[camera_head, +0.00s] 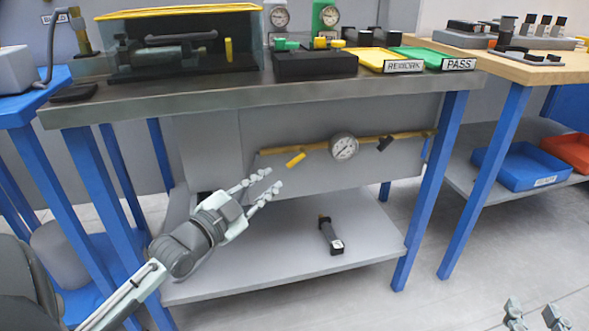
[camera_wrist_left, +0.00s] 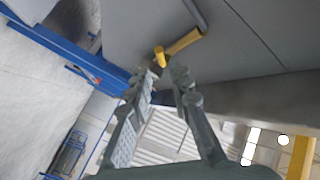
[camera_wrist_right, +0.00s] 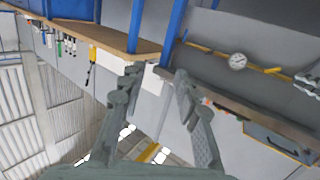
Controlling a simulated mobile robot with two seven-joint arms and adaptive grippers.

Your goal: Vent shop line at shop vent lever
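A brass shop line (camera_head: 405,135) runs along the grey panel under the bench, with a round gauge (camera_head: 344,147) in its middle. A yellow-handled lever (camera_head: 296,160) hangs from its left part and a dark lever (camera_head: 385,144) from its right part. I cannot read which is the shop vent lever. My left gripper (camera_head: 264,187) is open and empty, below and left of the yellow lever, apart from it. In the left wrist view the yellow handle (camera_wrist_left: 160,57) shows just beyond the fingertips. My right gripper (camera_wrist_right: 157,76) is open and empty, low at the head view's right.
The bench top (camera_head: 200,93) overhangs the line, with blue legs (camera_head: 436,185) at its sides. A black block-shaped tool (camera_head: 330,236) lies on the lower shelf (camera_head: 270,270). Blue and red bins (camera_head: 520,168) stand on the right shelf.

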